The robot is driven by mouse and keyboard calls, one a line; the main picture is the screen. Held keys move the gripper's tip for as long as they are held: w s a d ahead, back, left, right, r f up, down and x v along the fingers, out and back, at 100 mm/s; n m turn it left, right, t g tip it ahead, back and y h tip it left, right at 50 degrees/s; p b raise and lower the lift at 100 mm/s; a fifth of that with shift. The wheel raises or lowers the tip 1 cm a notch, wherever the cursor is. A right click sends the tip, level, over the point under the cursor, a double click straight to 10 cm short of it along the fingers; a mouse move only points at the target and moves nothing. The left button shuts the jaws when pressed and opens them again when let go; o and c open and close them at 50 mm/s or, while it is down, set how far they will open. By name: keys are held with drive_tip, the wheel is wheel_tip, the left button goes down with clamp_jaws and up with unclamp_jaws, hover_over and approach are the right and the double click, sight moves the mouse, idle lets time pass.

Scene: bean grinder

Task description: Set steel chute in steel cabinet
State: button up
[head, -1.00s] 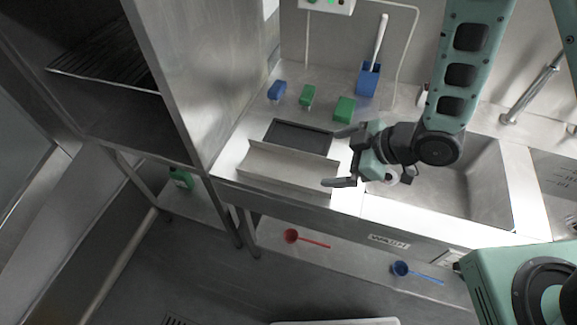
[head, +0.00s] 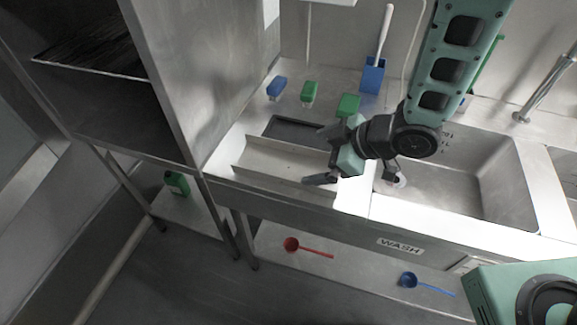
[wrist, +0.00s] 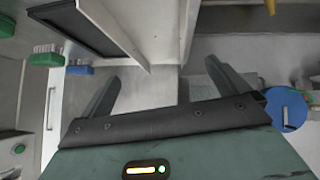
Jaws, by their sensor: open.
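The steel chute (head: 270,162) is a long, pale open channel lying along the front of the counter. The steel cabinet (head: 180,70) stands open to the left, with a wire shelf (head: 90,58) inside. My gripper (head: 317,156) is open at the chute's right end, one finger toward the back and one toward the front. In the wrist view, the chute (wrist: 112,28) reaches down between my spread fingers (wrist: 163,78). I cannot tell whether either finger touches it.
A dark tray (head: 295,130) lies behind the chute. Blue and green brushes (head: 309,92) and a blue holder (head: 372,75) stand farther back. The sink (head: 460,180) is to the right. Red and blue scoops (head: 291,245) and a green bottle (head: 176,183) are on lower shelves.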

sight(276, 164)
drive_tip(key=x, duration=0.5)
drive_tip(key=shift+w+a+f+p, duration=0.1)
drive_tip(key=shift+a+p, duration=0.05)
drive_tip(key=shift+p, duration=0.25)
drive_tip(key=shift+p+x, duration=0.9)
drive_tip(key=shift+x, duration=1.75)
drive_tip(key=shift+w, duration=0.2)
drive_tip(key=c, duration=1.2)
drive_tip(key=shift+o, duration=0.2)
